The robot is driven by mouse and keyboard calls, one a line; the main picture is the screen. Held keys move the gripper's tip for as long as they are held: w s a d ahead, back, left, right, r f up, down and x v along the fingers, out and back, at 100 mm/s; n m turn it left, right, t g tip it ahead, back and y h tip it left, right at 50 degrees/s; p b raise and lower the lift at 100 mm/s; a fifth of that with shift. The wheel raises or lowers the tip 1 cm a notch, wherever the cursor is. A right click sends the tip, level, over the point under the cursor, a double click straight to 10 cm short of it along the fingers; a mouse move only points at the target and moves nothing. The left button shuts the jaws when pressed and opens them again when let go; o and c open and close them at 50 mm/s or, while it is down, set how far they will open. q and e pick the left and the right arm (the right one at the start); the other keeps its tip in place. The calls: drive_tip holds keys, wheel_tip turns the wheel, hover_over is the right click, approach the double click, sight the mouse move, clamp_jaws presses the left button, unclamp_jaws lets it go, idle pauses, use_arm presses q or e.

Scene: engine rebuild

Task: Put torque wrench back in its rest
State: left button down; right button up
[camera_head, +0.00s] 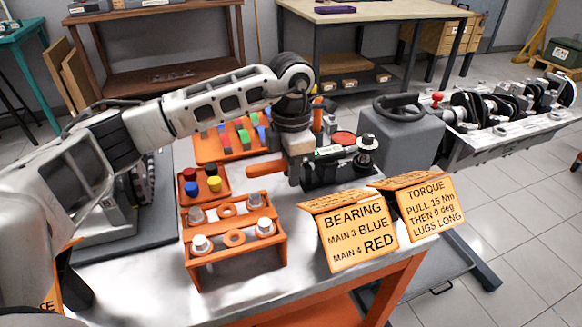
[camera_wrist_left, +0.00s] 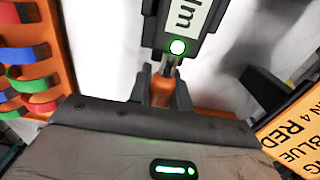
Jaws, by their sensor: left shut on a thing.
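The torque wrench (camera_head: 262,169) has an orange handle and a dark body with a display. In the left wrist view its display (camera_wrist_left: 180,20) reads "Nm", with a green light, a steel shaft and an orange grip below. My left gripper (camera_head: 294,178) is shut on the wrench by the orange handle, at the far side of the workbench; its fingers (camera_wrist_left: 163,92) flank the grip in the left wrist view. A dark block (camera_head: 335,178) lies just right of the gripper, at the wrench's body; I cannot tell whether it is the rest or whether they touch. My right gripper is out of view.
An orange rack (camera_head: 235,243) with metal and orange parts stands in front, beside a small tray (camera_head: 218,190) of colored caps. Two orange signs, bearing (camera_head: 358,236) and torque (camera_head: 428,208), stand to the right. An engine block with a crankshaft (camera_head: 500,110) is beyond.

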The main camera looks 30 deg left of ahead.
use_arm(q)
drive_tip(key=shift+f, duration=0.3)
drive_tip(key=c, duration=1.5)
unclamp_jaws()
drive_tip(key=shift+r, duration=0.2)
drive_tip(key=shift+r+p, duration=0.85)
drive_tip(key=shift+r, duration=0.45)
drive_tip(key=o, duration=0.5)
drive_tip(key=shift+o, duration=0.2)
